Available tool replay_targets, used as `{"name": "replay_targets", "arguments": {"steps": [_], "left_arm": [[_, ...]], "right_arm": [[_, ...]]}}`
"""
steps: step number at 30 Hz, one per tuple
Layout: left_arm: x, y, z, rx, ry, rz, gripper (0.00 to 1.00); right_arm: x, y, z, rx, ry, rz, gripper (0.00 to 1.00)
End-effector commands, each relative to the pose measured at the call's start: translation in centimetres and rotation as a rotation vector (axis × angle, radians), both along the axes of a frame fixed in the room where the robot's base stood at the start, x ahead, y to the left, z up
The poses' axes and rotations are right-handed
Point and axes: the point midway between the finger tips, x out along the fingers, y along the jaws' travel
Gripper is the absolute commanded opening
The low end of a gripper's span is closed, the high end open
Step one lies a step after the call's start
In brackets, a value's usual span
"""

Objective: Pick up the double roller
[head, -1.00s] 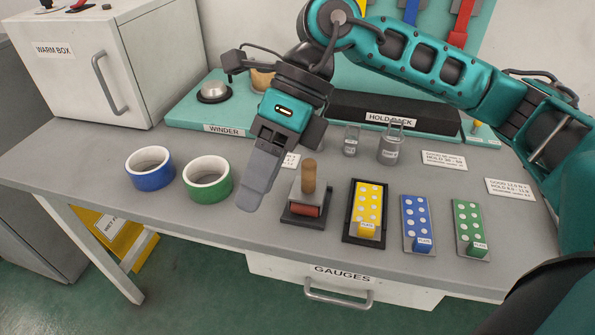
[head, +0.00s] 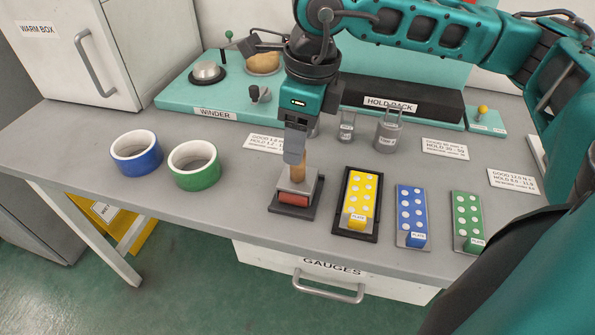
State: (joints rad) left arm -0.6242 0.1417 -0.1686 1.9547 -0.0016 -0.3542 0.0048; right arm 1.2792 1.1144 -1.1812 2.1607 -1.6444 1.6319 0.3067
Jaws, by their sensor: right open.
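The double roller (head: 295,196), with an upright wooden handle, a grey metal block and a red roller at its front, sits on a dark base plate on the grey bench. My right gripper (head: 295,158) points down directly over it and is open. Its grey finger covers the top of the wooden handle; the lower part of the handle shows below the fingertip. I cannot tell whether the handle is between the fingers. My left gripper is not in view.
A yellow dotted plate (head: 361,196), a blue one (head: 412,212) and a green one (head: 468,218) lie to the right. Metal weights (head: 388,134) and the winder board (head: 172,98) are behind.

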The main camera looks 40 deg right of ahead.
Motion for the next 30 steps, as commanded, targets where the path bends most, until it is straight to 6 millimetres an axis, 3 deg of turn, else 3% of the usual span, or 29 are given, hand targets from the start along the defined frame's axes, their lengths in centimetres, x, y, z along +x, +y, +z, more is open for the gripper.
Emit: {"name": "replay_targets", "arguments": {"steps": [12, 21, 30], "left_arm": [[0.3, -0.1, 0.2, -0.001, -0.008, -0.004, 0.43], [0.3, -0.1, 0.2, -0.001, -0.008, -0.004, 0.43], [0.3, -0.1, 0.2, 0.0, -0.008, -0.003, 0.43]], "right_arm": [[-0.4, 0.7, -5.0, 0.001, 0.002, -0.001, 0.56], [-0.3, 0.8, -5.4, 0.001, -0.001, 0.0, 0.56], [-0.3, 0.7, -5.4, 0.001, -0.001, 0.0, 0.27]]}}
